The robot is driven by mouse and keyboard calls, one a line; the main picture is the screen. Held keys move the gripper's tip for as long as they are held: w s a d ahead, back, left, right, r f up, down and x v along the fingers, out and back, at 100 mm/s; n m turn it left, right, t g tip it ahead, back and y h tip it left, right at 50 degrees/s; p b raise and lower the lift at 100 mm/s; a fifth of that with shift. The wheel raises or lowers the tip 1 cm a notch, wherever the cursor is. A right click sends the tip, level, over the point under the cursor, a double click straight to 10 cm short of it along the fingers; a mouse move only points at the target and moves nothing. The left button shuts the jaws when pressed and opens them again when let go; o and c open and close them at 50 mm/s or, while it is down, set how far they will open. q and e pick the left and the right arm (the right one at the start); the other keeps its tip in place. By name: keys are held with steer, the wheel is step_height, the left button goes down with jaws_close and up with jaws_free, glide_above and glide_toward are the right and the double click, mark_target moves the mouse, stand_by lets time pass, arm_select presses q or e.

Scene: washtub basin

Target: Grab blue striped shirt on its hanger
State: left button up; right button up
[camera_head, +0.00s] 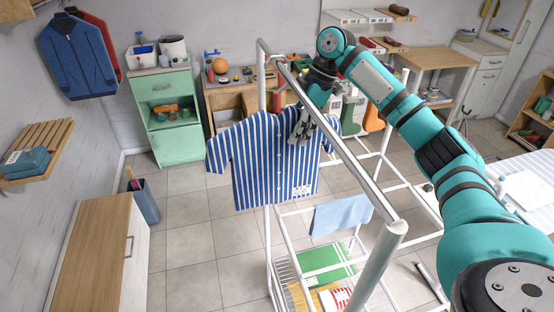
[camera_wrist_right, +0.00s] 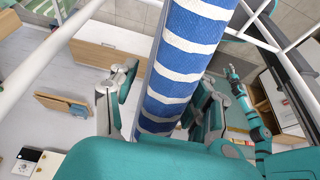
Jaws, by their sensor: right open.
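The blue and white striped shirt (camera_head: 262,165) hangs from the top rail (camera_head: 325,135) of a white rack in the head view. My right gripper (camera_head: 303,128) is at the shirt's upper right part. In the right wrist view the shirt (camera_wrist_right: 185,62) shows edge-on as a striped band between the spread fingers of the right gripper (camera_wrist_right: 160,105). The fingers are open; whether one touches the cloth cannot be told. Another teal arm (camera_wrist_right: 262,140) of mine shows at the right there; its gripper is too small to judge.
A light blue cloth (camera_head: 342,214) hangs on a lower bar of the rack. Green and red-white items lie on the rack's bottom shelf. A mint cabinet (camera_head: 175,145) and a wooden-topped cabinet (camera_head: 95,255) stand at left.

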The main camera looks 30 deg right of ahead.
steer(key=shift+c, duration=0.3)
jaws_close()
steer(key=shift+r, duration=0.1)
